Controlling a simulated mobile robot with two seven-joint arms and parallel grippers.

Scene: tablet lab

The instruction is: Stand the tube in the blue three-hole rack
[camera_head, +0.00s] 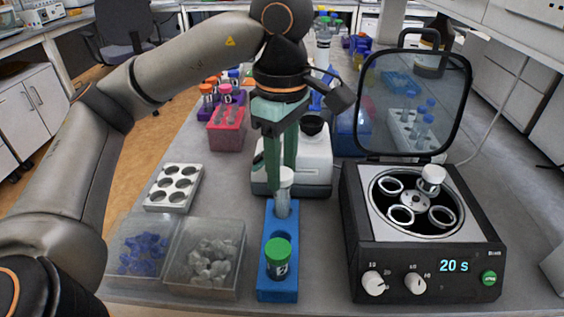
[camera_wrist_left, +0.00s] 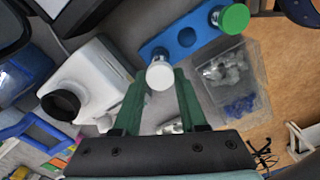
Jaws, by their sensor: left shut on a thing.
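The blue three-hole rack (camera_head: 262,272) stands at the front middle of the bench; it also shows in the left wrist view (camera_wrist_left: 165,45). A clear tube (camera_head: 284,207) with a white cap is upright at the rack's far end hole. In the left wrist view its white cap (camera_wrist_left: 160,75) lies between the green fingers. My left gripper (camera_head: 281,180) is shut on this tube near its cap. I cannot tell how deep the tube's lower end is. A green-capped tube (camera_head: 278,252) stands in the rack's near end hole. The middle hole (camera_wrist_left: 187,37) is empty. My right gripper is out of view.
A centrifuge (camera_head: 350,225) with its lid up and a "20 s" display stands right of the rack. Clear bins (camera_head: 205,285) and a grey holder (camera_head: 157,198) are on the left. A white device (camera_head: 316,170) stands behind the rack.

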